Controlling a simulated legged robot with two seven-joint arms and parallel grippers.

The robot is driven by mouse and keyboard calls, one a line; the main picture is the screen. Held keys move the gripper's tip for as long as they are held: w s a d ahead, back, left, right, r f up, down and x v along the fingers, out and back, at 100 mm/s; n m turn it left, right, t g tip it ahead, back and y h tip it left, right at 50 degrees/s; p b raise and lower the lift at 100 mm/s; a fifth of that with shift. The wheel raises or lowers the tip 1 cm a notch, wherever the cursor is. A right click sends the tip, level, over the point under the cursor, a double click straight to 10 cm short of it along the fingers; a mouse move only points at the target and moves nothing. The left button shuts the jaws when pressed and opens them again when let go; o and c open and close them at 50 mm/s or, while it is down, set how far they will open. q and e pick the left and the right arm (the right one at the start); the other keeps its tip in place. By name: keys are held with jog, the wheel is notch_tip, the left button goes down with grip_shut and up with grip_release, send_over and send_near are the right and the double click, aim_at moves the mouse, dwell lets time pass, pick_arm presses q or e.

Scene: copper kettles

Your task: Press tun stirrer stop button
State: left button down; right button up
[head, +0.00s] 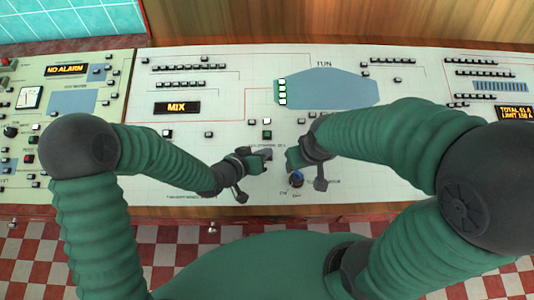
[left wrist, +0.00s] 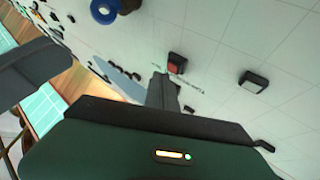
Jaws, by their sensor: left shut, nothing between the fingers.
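A red button (left wrist: 175,64) in a dark housing shows in the left wrist view, just beyond the tip of my left gripper (left wrist: 163,82). Lettering lies beside it, too small to read. In the head view my left gripper (head: 266,155) is shut and empty, low over the panel below the TUN display (head: 328,88); it hides the red button there. Whether the fingertip touches the button I cannot tell. My right gripper (head: 293,158) is close by on the right; its fingers are not clear.
A green button (head: 267,135) lies just above the left gripper. A blue knob (head: 297,178) stands below the right gripper. A white button (left wrist: 254,81) is right of the red one. A MIX display (head: 176,108) is on the left; the panel's lower left is mostly bare.

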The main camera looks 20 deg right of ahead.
pick_arm(q)
jog(key=shift+d, duration=0.15)
pick_arm(e)
jog(key=shift+d, duration=0.15)
pick_arm(q)
jog(key=shift+f, duration=0.35)
pick_arm(e)
jog(key=shift+f, duration=0.25)
pick_arm(q)
jog(key=shift+w+f+b, duration=0.1)
jog(key=shift+f+b, duration=0.25)
jog(key=shift+b, duration=0.15)
pick_arm(e)
jog(key=shift+f, duration=0.25)
pick_arm(q)
jog(key=shift+s+r+p, duration=0.2)
jog(key=shift+r+p, duration=0.5)
jog(key=shift+r, duration=0.1)
pick_arm(e)
jog(key=shift+r, duration=0.7)
pick_arm(q)
jog(key=r+p, duration=0.3)
jog(key=s+r+p, duration=0.1)
jog(key=r, duration=0.1)
jog(key=shift+a, duration=0.2)
pick_arm(e)
jog(key=v, duration=0.2)
jog(key=w+v, duration=0.1)
jog(key=v, duration=0.1)
jog(key=shift+r, duration=0.2)
